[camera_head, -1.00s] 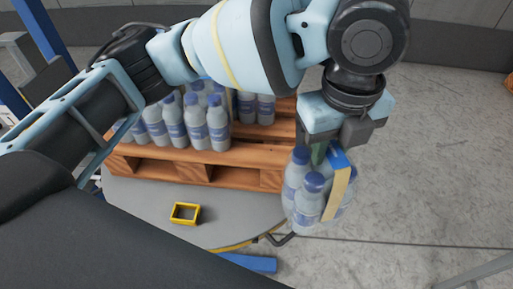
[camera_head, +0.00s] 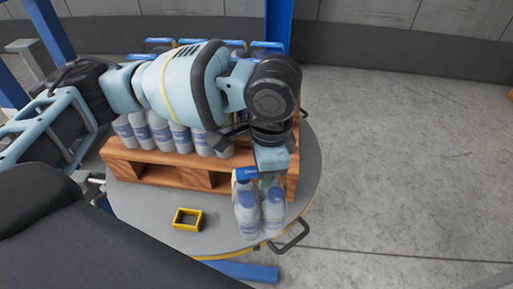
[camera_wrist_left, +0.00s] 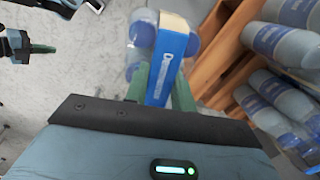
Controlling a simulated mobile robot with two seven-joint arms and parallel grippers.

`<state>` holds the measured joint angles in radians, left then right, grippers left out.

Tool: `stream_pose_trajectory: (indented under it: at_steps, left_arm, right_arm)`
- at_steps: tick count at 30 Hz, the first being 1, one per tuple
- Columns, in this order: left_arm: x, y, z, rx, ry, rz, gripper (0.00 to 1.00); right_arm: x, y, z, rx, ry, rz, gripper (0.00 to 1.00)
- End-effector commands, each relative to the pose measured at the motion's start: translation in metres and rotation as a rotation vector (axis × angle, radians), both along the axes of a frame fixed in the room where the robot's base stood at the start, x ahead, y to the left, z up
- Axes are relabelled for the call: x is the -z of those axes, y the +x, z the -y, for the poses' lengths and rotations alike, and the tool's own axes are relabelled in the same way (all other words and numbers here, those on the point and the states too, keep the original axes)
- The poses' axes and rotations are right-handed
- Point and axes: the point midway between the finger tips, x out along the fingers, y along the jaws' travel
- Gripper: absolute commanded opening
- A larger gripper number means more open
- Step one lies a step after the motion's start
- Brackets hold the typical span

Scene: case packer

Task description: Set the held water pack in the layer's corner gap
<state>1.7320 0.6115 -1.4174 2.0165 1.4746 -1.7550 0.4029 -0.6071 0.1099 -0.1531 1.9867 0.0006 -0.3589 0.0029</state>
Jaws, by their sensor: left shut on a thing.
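In the left wrist view, the green fingers (camera_wrist_left: 160,85) grip the band (camera_wrist_left: 171,60). The layer of bottles (camera_head: 165,135) stands on the wooden pallet (camera_head: 155,172); my arm hides much of it and the corner gap. What looks like my right gripper (camera_wrist_left: 45,45) is partly cut off in the left wrist view.
The pallet stands on a round grey turntable (camera_head: 140,200) with a yellow-edged rim. A yellow rectangular frame (camera_head: 187,219) lies near its front. A bent dark handle (camera_head: 290,238) sticks out at the rim. The floor to the right is clear.

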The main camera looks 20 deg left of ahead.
Motion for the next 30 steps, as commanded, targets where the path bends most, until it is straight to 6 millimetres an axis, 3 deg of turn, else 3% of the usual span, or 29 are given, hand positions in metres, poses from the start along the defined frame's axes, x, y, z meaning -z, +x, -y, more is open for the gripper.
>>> stream_pose_trajectory:
  at_steps: [16,22,30]
  left_arm:
    - [0.044,-0.022,-0.065,-0.808,0.002,0.000,0.00]
    - [0.051,-0.028,-0.075,-0.951,0.004,-0.002,0.00]
    - [0.053,-0.030,-0.077,-0.988,0.004,-0.002,0.00]
  right_arm:
    - [0.000,0.000,0.002,-0.005,-0.005,0.000,0.00]
    - [0.000,0.000,0.002,-0.006,-0.005,0.000,0.00]
    - [0.000,-0.001,0.002,-0.006,-0.005,-0.001,0.00]
